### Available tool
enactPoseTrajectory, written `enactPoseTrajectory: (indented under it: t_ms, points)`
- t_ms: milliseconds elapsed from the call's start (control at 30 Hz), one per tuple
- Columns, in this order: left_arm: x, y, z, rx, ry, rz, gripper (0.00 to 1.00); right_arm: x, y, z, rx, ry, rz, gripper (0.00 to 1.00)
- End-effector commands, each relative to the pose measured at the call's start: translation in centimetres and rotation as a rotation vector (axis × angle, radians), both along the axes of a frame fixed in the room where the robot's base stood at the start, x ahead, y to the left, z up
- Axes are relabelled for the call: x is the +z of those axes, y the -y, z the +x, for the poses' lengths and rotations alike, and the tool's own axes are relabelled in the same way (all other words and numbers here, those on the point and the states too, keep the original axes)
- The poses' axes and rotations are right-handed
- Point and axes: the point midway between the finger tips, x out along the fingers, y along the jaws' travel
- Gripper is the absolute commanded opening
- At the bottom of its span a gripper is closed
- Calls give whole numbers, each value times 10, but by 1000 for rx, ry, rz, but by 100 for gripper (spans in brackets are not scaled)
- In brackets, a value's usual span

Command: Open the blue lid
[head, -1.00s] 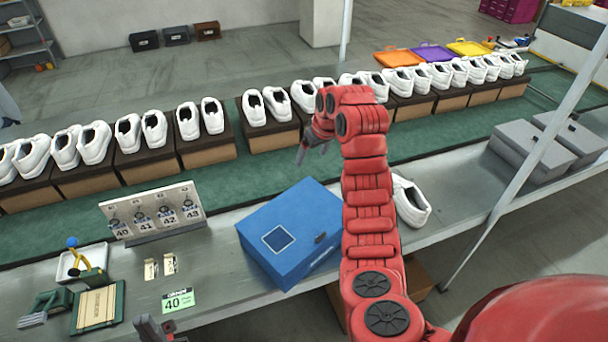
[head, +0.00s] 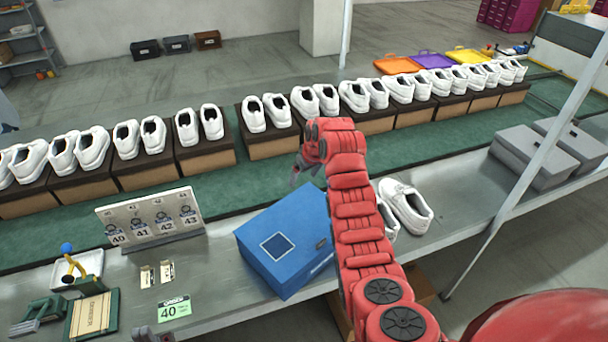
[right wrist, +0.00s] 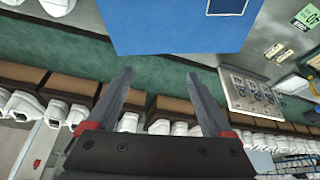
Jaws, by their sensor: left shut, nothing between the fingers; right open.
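A blue box with a closed blue lid (head: 300,222) sits on the grey bench in the head view. A pale-outlined square marks the lid. The box also fills the top of the right wrist view (right wrist: 170,28). My right gripper (head: 296,174) is open and empty, above the box's far edge in the head view. Its two fingers (right wrist: 158,75) are spread apart just short of the box in the right wrist view, not touching anything I can see. My left gripper (head: 152,334) barely shows at the bottom edge of the head view, shut and empty.
A white shoe pair (head: 407,207) lies right of the box, partly behind my right arm. A number rack (head: 152,218) and a green "40" card (head: 174,308) are to the left. Shoes on boxes line the green belt (head: 225,190). Grey boxes (head: 535,155) stand at right.

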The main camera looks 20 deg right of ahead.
Motion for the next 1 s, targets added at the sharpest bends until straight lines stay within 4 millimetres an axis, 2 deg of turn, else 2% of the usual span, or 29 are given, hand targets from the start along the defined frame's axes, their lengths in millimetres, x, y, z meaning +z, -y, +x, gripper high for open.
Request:
enactPoseTrajectory:
  t_ms: [100, 133, 500, 600, 1000]
  points:
    - [0, 0, 0, 0, 0, 0, 0, 0, 0, 0, 0, 0, 0, 85]
    - [0, 0, 0, 0, 0, 0, 0, 0, 0, 0, 0, -1, 0, 81]
    - [0, 0, 0, 0, 0, 0, 0, 0, 0, 0, -1, -1, 0, 15]
    - [0, 0, 0, 0, 0, 0, 0, 0, 0, 0, -1, -1, 0, 0]
    - [0, 0, 0, 0, 0, 0, 0, 0, 0, 0, -1, -1, 1, 0]
